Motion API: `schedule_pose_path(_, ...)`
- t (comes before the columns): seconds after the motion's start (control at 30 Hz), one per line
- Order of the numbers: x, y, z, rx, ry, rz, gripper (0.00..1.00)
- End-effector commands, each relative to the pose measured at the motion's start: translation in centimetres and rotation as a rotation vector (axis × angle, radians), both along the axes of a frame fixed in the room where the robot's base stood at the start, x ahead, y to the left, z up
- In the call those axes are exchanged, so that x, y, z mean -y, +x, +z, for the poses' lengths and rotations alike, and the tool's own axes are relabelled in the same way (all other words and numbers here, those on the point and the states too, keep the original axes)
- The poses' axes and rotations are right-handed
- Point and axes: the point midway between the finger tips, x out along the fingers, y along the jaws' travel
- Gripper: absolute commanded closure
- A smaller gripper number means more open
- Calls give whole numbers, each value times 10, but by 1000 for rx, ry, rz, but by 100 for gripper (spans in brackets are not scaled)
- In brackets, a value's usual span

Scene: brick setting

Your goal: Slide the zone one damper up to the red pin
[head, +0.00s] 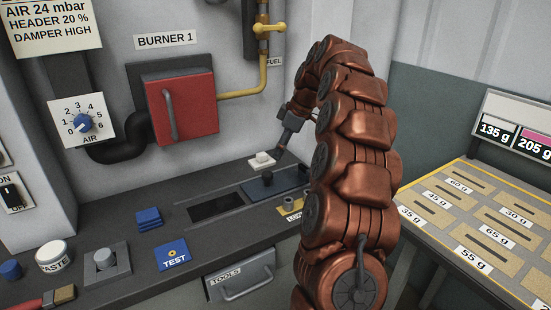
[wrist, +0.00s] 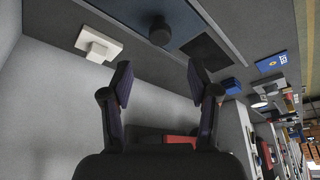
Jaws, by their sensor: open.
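A blue sliding plate with a dark round knob (head: 268,178), which looks like the damper, lies in a track on the grey bench, beside a dark rectangular opening (head: 217,206). Its label cannot be read, so I cannot tell whether it is zone one. In the wrist view the plate (wrist: 135,12), its knob (wrist: 160,32) and the opening (wrist: 203,52) show beyond my fingertips. My gripper (wrist: 160,82) is open and empty, apart from the knob. In the head view my gripper (head: 281,150) is small and partly hidden by my arm. I see no red pin in either view.
Blue blocks (head: 149,218), a grey knob (head: 104,260) and a paste jar (head: 53,257) sit at left. The red burner door (head: 181,104) is on the wall.

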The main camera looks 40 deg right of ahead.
Motion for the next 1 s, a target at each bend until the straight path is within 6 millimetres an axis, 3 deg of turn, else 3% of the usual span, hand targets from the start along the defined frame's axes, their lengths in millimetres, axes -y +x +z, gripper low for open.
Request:
schedule_pose_path(0.27, 5, -5, 19, 3, -1, -1, 40)
schedule_pose_path(1.0, 0, -7, 23, -4, 3, 0, 40)
